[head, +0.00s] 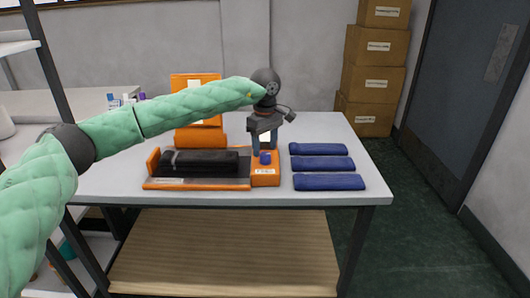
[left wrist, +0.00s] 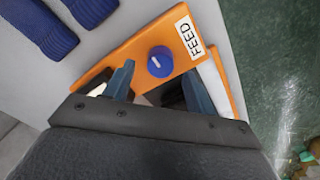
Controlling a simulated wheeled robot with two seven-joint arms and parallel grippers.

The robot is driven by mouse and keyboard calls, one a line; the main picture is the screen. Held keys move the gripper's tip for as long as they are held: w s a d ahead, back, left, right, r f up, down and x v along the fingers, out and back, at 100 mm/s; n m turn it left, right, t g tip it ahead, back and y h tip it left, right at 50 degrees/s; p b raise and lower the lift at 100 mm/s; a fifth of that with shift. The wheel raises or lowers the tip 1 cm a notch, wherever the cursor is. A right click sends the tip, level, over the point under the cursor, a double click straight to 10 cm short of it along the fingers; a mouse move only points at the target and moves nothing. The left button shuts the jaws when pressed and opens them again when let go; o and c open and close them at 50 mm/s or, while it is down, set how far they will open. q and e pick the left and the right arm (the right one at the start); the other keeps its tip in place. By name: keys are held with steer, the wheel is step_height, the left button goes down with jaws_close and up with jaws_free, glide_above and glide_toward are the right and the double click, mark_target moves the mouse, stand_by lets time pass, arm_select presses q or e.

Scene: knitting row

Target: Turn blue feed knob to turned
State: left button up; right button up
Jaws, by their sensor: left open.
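The blue feed knob (head: 265,158) stands on the orange block at the right end of the machine (head: 200,184) on the table. In the left wrist view the knob (left wrist: 160,61) is round, with a short pale mark on top, beside a white FEED label (left wrist: 190,37). My left gripper (head: 270,147) is over the block, pointing down, just behind the knob in the head view. In the left wrist view its fingers (left wrist: 158,82) are apart with nothing between them, and the knob lies just beyond the tips, apparently untouched. My right gripper is out of view.
Three dark blue knitted pieces (head: 323,164) lie right of the machine. A black roll (head: 200,162) lies in the machine. An orange stand (head: 197,100) is behind it. The grey table (head: 345,190) has bare room at its right edge. Boxes (head: 375,85) are stacked behind.

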mark_target(265, 154)
arm_select(q)
step_height(265, 154, up, 4)
steer(key=shift+f, duration=0.1)
steer(key=shift+r, duration=0.7)
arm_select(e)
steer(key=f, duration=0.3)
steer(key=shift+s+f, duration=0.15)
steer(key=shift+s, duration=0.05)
arm_select(q)
steer(key=shift+n, duration=0.3)
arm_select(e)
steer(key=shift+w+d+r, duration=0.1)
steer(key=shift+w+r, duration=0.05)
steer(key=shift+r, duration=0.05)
